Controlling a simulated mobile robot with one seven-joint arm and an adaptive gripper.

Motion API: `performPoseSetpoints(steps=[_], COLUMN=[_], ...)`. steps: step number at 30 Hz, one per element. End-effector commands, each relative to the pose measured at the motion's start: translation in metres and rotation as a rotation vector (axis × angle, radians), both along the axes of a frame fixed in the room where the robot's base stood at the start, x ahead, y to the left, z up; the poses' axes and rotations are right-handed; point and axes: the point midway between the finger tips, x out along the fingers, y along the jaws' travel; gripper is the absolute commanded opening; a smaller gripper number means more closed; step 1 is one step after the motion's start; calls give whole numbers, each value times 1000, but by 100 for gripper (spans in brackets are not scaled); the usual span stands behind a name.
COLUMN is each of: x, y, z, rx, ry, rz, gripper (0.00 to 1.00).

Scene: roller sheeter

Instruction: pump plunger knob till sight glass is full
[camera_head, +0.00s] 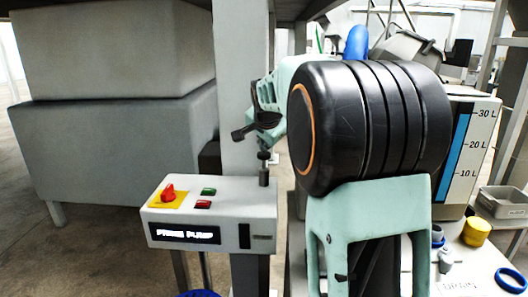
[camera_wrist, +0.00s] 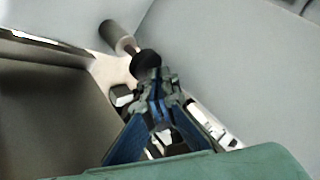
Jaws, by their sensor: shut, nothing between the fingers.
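The pump box (camera_head: 208,213), labelled PRIME PUMP, has a dark plunger knob (camera_head: 263,155) on a short stem at its right top. My gripper (camera_head: 262,138) is shut and empty just above the knob. In the wrist view, my fingertips (camera_wrist: 158,76) are close to a round dark knob (camera_wrist: 145,63); I cannot tell whether they touch. A dark narrow vertical window (camera_head: 244,236) on the box front shows no clear fill. A separate tank gauge (camera_head: 457,155) shows a blue column up to near the 30 L mark.
The box top carries a red rotary switch (camera_head: 168,193) on a yellow plate, a green button (camera_head: 208,191) and a red button (camera_head: 203,204). A grey post (camera_head: 241,80) stands behind the knob. A yellow cup (camera_head: 476,232) and blue ring (camera_head: 510,280) lie at right.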

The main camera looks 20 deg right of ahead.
Motion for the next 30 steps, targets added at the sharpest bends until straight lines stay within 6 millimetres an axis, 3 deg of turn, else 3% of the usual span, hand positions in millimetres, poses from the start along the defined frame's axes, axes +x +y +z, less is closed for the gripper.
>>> performPoseSetpoints(steps=[30], x=[0], y=[1], z=[-15], rx=[1], ry=[5], rz=[1], gripper=[0])
